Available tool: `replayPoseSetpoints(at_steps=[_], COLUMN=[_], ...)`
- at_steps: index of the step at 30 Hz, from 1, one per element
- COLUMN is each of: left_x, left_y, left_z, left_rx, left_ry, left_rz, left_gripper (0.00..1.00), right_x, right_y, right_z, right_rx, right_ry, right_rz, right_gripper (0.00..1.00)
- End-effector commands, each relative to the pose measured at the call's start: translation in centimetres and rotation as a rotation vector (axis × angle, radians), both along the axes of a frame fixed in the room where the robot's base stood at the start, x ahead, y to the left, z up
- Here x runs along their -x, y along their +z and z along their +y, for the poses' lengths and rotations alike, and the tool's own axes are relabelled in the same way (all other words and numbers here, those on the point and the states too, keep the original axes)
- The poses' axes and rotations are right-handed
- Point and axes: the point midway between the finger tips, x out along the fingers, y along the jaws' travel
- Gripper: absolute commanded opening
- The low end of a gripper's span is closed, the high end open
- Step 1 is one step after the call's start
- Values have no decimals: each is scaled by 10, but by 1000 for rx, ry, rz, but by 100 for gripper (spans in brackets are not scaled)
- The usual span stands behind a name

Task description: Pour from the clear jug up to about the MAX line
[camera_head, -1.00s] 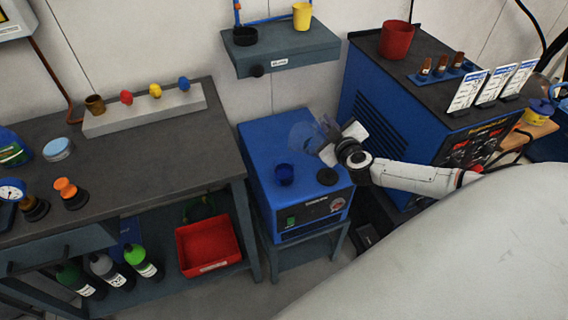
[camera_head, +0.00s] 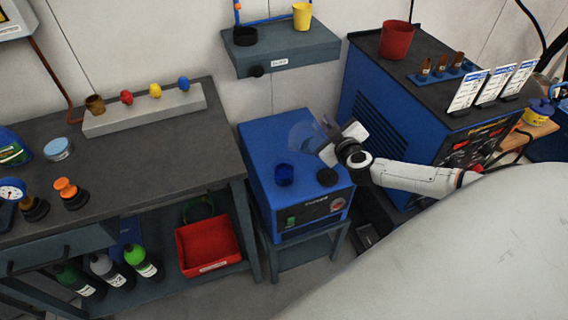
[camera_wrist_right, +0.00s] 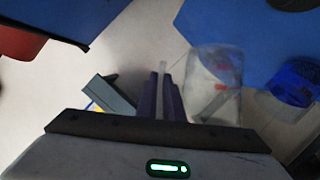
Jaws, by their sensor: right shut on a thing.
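The clear jug (camera_head: 304,139) is a faint see-through shape above the blue machine, tilted to the left in the head view. My right gripper (camera_head: 328,152) is shut on it, coming from the right. In the right wrist view the jug (camera_wrist_right: 214,72) shows beside the dark fingers of my right gripper (camera_wrist_right: 164,88), with reddish marks on its wall. A dark blue see-through cup (camera_head: 284,174) stands upright on the machine, below and left of the jug. It also shows in the right wrist view (camera_wrist_right: 296,82). No MAX line or liquid level is legible. My left gripper is out of view.
The blue machine (camera_head: 268,135) stands between the workbench (camera_head: 150,150) and a larger blue cabinet (camera_head: 385,110). A black round cap (camera_head: 327,177) lies right of the cup. A wall shelf (camera_head: 282,55) hangs behind. A red bin (camera_head: 208,246) is below the bench.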

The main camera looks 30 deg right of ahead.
Motion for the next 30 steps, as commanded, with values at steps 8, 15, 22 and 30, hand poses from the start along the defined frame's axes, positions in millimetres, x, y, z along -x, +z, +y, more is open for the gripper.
replayPoseSetpoints(at_steps=[8,15,22,30], left_x=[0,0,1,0], left_y=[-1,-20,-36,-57], left_z=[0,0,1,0], left_rx=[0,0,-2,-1], left_ry=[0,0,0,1], left_rz=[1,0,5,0], left_gripper=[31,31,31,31], right_x=[1,0,-3,-11], right_y=[-16,-51,-68,-85], right_z=[-15,-28,-37,-39], right_rx=[-132,-284,-415,-626], right_ry=[-5,-3,1,17], right_rz=[-13,-28,-42,-55], right_gripper=[0,0,0,0])
